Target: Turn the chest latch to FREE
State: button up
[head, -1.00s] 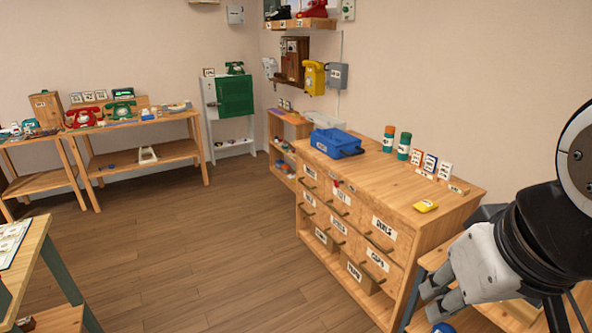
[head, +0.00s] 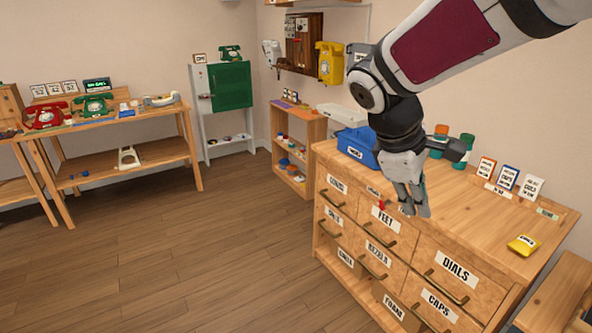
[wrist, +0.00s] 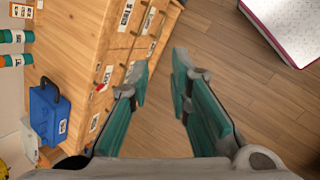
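The wooden drawer chest (head: 470,228) stands at the right in the head view. A small red latch (head: 382,204) sits on its front near the top edge, above the FEET drawer; a small label (head: 373,191) is beside it, too small to read. The latch also shows in the wrist view (wrist: 101,87), left of the fingers; its exact turn is unclear. My gripper (head: 413,212) points down near the chest's top front edge, just right of the latch and apart from it. In the wrist view the two teal-sided fingers (wrist: 161,66) are spread with nothing between them.
A blue toolbox (head: 357,146) and teal-and-orange canisters (head: 462,147) stand on the chest top behind my gripper. Drawer handles jut from the front. The floor (head: 220,250) before the chest is clear.

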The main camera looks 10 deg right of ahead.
jog(key=w+d+f+n+g+h+b, duration=0.1)
jog(key=w+d+f+n+h+b, duration=0.3)
jog(key=w+f, duration=0.55)
jog(key=n+t+h+b, duration=0.65)
jog(key=n+b, duration=0.35)
jog(key=n, duration=0.9)
send_near(380, 206)
jog(key=b+x, duration=0.2)
jog(key=x, duration=0.7)
jog(key=shift+w+d+h, duration=0.25)
jog(key=shift+w+h, duration=0.05)
jog(key=shift+h, duration=0.05)
jog(key=shift+f, duration=0.1)
grip_shut()
